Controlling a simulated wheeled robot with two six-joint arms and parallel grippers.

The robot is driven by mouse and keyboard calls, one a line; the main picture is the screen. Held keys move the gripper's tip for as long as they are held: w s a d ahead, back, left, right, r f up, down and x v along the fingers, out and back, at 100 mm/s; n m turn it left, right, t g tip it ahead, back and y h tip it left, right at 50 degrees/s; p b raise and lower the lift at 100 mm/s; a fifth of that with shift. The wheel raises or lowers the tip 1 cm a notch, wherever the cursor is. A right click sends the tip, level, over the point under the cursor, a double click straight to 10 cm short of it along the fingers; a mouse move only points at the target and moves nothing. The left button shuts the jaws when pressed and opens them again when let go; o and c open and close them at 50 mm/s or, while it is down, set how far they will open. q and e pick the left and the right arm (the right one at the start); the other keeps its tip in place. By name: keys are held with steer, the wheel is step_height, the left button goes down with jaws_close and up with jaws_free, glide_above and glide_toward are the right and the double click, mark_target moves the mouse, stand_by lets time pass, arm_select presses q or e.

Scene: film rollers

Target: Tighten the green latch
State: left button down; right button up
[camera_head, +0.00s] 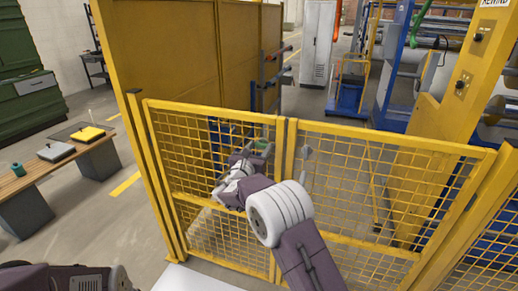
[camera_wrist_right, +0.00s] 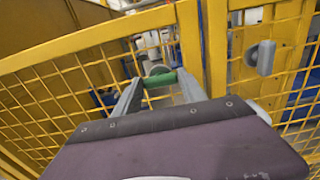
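The green latch (camera_wrist_right: 160,80) is a short green bar at the yellow mesh gate, left of the gate's middle post in the right wrist view. A small green patch by the gate in the head view (camera_head: 259,145) appears to be the same latch. My right gripper (camera_wrist_right: 159,77) reaches it with its two grey fingers spread apart, one near each end of the bar. I cannot tell if the fingers touch it. In the head view the right gripper (camera_head: 248,155) is at the gate's top left panel, partly hiding the latch. My left gripper is out of view; only part of that arm shows at bottom left.
The yellow mesh gate (camera_head: 365,137) spans the front, with a grey handle (camera_wrist_right: 262,57) right of the middle post. A solid yellow panel (camera_head: 165,55) stands behind at left. A wooden bench (camera_head: 45,167) is at far left. Floor between bench and gate is clear.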

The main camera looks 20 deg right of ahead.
steer(key=shift+c, duration=1.1)
steer(key=shift+f+b, duration=0.15)
steer(key=shift+b, duration=0.45)
steer(key=m+b, duration=0.4)
steer(key=b, duration=0.1)
steer(key=m+b, duration=0.4)
steer(key=b, duration=0.2)
steer(key=m+b, duration=0.4)
steer(key=b, duration=0.2)
steer(key=shift+s+d+f, duration=0.1)
steer(key=shift+f, duration=0.15)
steer(key=m+b, duration=0.3)
steer(key=shift+m, duration=0.4)
steer(key=shift+r+m+b, duration=0.1)
steer(key=shift+m+b, duration=0.35)
steer(key=shift+m, duration=0.15)
steer(key=shift+r, duration=0.1)
steer(key=o, duration=1.4)
